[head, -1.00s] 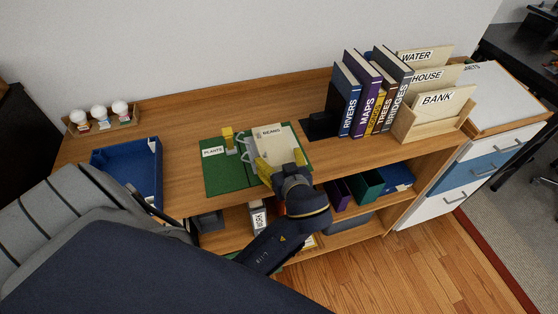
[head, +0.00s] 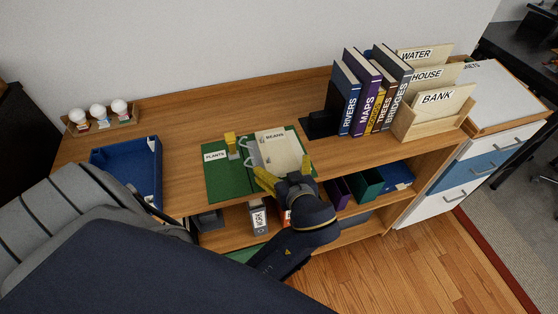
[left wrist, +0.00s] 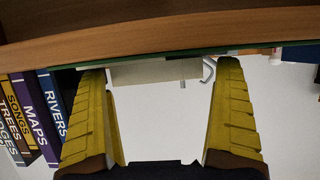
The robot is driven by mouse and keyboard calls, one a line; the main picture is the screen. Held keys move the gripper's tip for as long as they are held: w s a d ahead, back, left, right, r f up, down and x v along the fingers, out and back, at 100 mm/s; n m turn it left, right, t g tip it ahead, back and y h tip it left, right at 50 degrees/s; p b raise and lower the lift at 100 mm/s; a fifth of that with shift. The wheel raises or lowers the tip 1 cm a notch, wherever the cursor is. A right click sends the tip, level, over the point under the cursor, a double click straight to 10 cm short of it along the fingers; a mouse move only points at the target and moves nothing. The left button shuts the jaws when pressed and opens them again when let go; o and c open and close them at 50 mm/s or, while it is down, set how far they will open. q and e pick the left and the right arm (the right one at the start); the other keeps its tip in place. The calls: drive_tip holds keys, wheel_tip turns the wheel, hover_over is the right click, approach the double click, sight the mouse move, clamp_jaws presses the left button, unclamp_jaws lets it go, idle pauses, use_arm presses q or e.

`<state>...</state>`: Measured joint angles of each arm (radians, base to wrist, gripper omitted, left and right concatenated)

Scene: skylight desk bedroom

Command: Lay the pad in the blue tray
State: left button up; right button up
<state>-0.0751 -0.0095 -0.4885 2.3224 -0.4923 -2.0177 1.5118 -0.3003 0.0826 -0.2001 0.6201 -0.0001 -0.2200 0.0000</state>
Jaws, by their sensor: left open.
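The cream pad (head: 283,152), labelled BEANS, lies on the right half of an open green binder (head: 225,181) on the desk, beside the binder's metal rings. My left gripper (head: 284,174) is open at the pad's front edge, its yellow fingers spread apart. In the left wrist view the pad's pale edge (left wrist: 155,71) shows between the open fingertips (left wrist: 160,68); I cannot tell whether they touch it. The blue tray (head: 157,160) stands at the desk's left, its visible floor bare and its front partly hidden by my own body. My right gripper is not in view.
Upright books (head: 368,95) and a wooden file holder (head: 432,122) stand to the right. A rack with several white-topped figures (head: 98,118) is behind the tray. Bare desk lies between tray and binder.

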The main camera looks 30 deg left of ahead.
use_arm(q)
drive_tip(key=shift+r+v, duration=0.2)
drive_tip(key=shift+v, duration=1.9)
drive_tip(key=shift+a, duration=0.1)
